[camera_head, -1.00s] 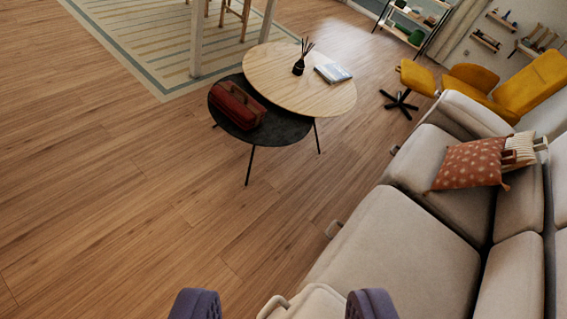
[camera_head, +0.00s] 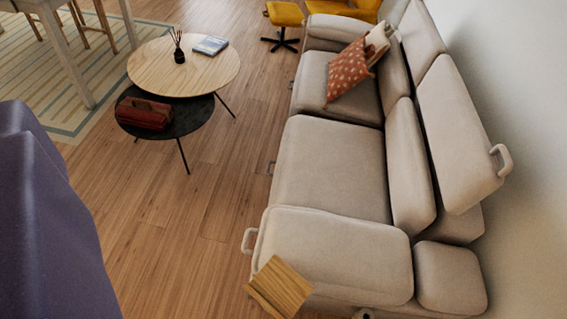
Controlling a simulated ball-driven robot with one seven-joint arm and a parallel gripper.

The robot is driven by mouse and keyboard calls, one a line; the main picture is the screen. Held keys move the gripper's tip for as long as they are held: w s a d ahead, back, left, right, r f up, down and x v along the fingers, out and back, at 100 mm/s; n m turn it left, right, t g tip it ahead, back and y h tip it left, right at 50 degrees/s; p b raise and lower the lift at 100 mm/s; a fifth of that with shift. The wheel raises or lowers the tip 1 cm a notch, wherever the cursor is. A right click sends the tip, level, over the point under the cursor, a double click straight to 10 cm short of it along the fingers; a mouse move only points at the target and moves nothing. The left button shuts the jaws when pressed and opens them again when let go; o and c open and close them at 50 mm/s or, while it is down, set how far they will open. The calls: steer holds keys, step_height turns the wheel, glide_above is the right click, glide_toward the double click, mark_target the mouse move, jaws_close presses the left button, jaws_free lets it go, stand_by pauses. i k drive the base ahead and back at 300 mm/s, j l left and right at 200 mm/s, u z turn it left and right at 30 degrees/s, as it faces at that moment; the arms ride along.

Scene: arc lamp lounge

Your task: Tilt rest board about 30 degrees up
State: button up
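I cannot tell for sure which part is the rest board. A small wooden board (camera_head: 279,288) shows at the near end of the beige sofa (camera_head: 330,165), in the bottom middle, with a bend or fold across it. A padded panel (camera_head: 463,125) with a beige loop handle (camera_head: 502,160) leans along the sofa's back on the right. A large purple part of my own body fills the left edge. I cannot tell whether it is a gripper finger. No pair of fingertips shows, and nothing is seen held.
A round wooden table (camera_head: 183,68) and a lower black table (camera_head: 185,120) with a red case (camera_head: 143,114) stand left of the sofa. A patterned cushion (camera_head: 348,72) lies on the sofa. The wooden floor (camera_head: 170,225) between is clear. A pale wall (camera_head: 520,70) runs along the right.

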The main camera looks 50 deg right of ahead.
mark_target(278, 288)
steer(key=j+z, duration=0.1)
steer(key=z, duration=0.4)
steer(key=i+j+z, duration=0.1)
steer(key=z, duration=0.4)
steer(key=j+z, duration=0.2)
steer(key=z, duration=0.3)
steer(key=j+z, duration=0.1)
steer(key=z, duration=0.35)
steer(key=k+j+z, duration=0.1)
steer(key=j+z, duration=0.15)
steer(key=j, duration=0.15)
steer(key=k+j+z, duration=0.15)
steer(key=j+z, duration=0.15)
steer(key=k+j+z, duration=0.25)
steer(key=j, duration=0.15)
steer(key=k+j+z, duration=0.25)
steer(key=k+j, duration=0.3)
steer(key=j, duration=0.2)
steer(key=k+j, duration=0.3)
steer(key=j, duration=0.2)
steer(key=z, duration=0.05)
